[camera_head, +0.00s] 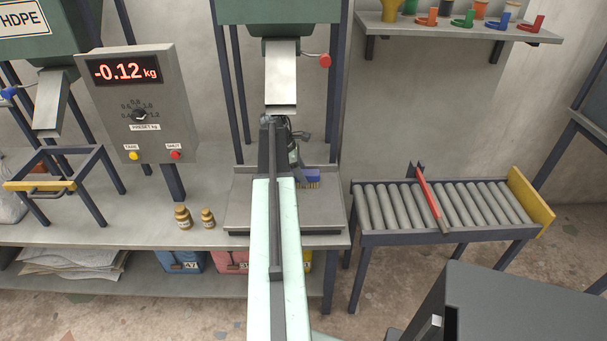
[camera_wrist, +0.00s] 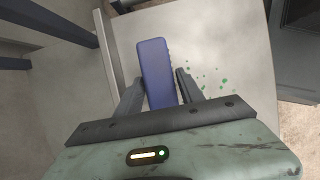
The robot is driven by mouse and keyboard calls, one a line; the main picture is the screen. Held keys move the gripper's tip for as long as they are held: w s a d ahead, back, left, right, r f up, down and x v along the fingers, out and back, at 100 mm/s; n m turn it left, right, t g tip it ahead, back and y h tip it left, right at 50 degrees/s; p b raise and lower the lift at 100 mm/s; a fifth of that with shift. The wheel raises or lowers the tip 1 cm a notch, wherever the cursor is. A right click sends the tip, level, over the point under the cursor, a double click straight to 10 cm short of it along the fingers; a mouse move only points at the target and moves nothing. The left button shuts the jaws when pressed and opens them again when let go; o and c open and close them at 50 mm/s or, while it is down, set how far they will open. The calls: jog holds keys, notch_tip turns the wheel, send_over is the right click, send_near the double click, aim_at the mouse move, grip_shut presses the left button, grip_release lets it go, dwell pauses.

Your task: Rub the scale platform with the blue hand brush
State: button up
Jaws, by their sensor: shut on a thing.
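The blue hand brush (camera_head: 311,175) has a blue back and tan bristles, which face down at the scale platform (camera_head: 326,211). My gripper (camera_head: 297,166) is shut on the brush over the rear right part of the platform. In the wrist view, the brush (camera_wrist: 157,65) lies between the two fingers of my gripper (camera_wrist: 158,85). Several green specks lie on the grey platform (camera_wrist: 235,50), to the right of the brush. I cannot tell for sure whether the bristles touch the platform. My arm hides the middle of the platform in the head view.
A metal chute (camera_head: 282,75) hangs above the platform. The scale display (camera_head: 124,71) reads -0.12 kg. Two brass weights (camera_head: 183,216) stand on the bench left of the platform. A roller conveyor (camera_head: 445,207) with a red bar stands to the right.

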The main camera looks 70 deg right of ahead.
jog(key=shift+w+a+f, duration=0.1)
jog(key=shift+w+a, duration=0.15)
jog(key=shift+w, duration=0.25)
jog(key=shift+w+a, duration=0.2)
jog(key=shift+w, duration=0.25)
jog(key=shift+s+a, duration=0.45)
jog(key=shift+a, duration=0.75)
jog(key=shift+s+a, duration=0.5)
jog(key=shift+a, duration=0.7)
jog(key=shift+s+a, duration=0.45)
jog(key=shift+a, duration=0.85)
